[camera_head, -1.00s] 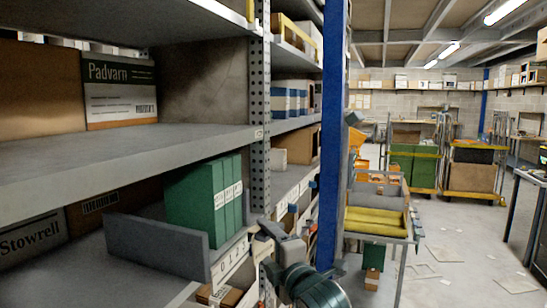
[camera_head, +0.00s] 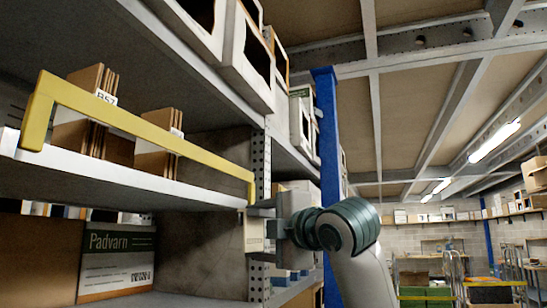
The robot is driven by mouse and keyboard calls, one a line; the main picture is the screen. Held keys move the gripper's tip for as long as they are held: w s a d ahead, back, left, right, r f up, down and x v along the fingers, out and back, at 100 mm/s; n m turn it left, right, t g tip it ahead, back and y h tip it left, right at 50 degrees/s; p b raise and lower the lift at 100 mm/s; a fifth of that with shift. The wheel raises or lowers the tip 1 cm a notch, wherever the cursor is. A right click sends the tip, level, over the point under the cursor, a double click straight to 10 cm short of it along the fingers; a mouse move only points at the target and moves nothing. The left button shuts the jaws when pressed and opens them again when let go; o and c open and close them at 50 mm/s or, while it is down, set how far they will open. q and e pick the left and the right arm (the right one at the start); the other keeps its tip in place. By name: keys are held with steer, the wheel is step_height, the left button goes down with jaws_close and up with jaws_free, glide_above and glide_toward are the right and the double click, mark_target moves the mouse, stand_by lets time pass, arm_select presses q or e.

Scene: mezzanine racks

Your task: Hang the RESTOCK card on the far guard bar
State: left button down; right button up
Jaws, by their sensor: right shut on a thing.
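A yellow guard bar (camera_head: 150,131) runs along the front edge of the upper shelf, with bent-down ends at left and right. My right gripper (camera_head: 268,232) is shut on a small pale card (camera_head: 254,234), seen nearly edge-on beside the perforated rack post. The card is just below the right end of the bar and looks apart from it. Any lettering on the card is too small to read, and my gripper partly hides it. My left gripper is not in view.
Brown cartons (camera_head: 80,115) stand behind the bar on the upper shelf (camera_head: 120,178). White bins (camera_head: 250,60) sit on the shelf above. A blue post (camera_head: 328,130) rises just behind my right arm. A Padvarn box (camera_head: 118,260) is below.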

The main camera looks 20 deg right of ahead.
mark_target(198, 148)
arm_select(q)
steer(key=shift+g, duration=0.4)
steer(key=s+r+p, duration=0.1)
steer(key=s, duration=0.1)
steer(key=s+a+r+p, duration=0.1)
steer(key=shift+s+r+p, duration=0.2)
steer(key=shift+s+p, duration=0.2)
arm_select(e)
steer(key=s+r, duration=0.5)
steer(key=r, duration=0.3)
steer(key=s+r, duration=0.6)
steer(key=r, duration=0.3)
steer(key=shift+d+r+y, duration=0.2)
steer(key=shift+d+y, duration=0.05)
steer(key=shift+y, duration=0.05)
steer(key=shift+w, duration=0.1)
steer(key=shift+a, duration=0.1)
